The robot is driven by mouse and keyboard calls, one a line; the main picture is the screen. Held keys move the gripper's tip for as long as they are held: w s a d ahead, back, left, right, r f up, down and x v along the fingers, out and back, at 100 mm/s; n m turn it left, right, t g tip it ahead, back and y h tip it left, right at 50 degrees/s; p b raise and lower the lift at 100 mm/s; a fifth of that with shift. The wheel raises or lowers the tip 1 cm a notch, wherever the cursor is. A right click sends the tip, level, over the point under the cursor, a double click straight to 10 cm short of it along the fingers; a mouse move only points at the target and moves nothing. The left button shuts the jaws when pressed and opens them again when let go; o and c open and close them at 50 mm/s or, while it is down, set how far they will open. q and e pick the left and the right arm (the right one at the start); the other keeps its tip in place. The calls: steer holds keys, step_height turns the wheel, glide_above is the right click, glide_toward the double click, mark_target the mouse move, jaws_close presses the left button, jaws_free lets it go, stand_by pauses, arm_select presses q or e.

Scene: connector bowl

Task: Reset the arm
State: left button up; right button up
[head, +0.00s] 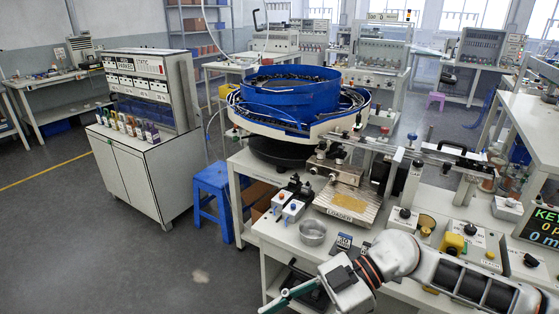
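My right arm comes in from the lower right and reaches left across the front of the workbench (270,232). Its gripper (288,300) points to the lower left, past the bench's front edge, with a long green finger showing. Dark parts beside it make the finger spacing unclear, and I see nothing clearly held. My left arm and gripper are not in view. The big blue feeder bowl (290,97) stands on its round base behind the bench. A small metal bowl (312,232) sits on the bench, beyond my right arm.
A loader plate (347,203) with yellow parts, switch boxes (293,211) and a yellow-buttoned box (453,244) crowd the bench. A display (541,228) stands at right. A blue stool (211,197) and a white cabinet (135,176) stand left. The floor at lower left is clear.

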steer(key=a+r+t+y, duration=0.1)
steer(key=a+r+y, duration=0.3)
steer(key=a+y, duration=0.1)
steer(key=w+r+m+t+y, duration=0.3)
steer(key=w+m+t, duration=0.2)
steer(key=t, duration=0.3)
steer(key=w+d+f+m+t+h, duration=0.6)
steer(key=d+f+m+t+h, duration=0.35)
steer(key=d+f+t, duration=0.2)
steer(key=s+d+f+m+g+h, duration=0.1)
steer(key=s+d+f+g+h, duration=0.1)
steer(key=s+d+f, duration=0.2)
steer(key=s+d+f+m+g+h, duration=0.1)
steer(key=s+d+f+h, duration=0.2)
steer(key=f, duration=0.8)
steer(key=s+d+f+m+g+h, duration=0.1)
steer(key=s+d+f+g+h, duration=0.1)
steer(key=s+d+f, duration=0.4)
step_height(320, 180, down, 2)
steer(key=shift+s+d+f+g+h, duration=0.15)
steer(key=shift+s+d+g+h, duration=0.15)
steer(key=shift+h, duration=0.35)
steer(key=shift+m, duration=0.25)
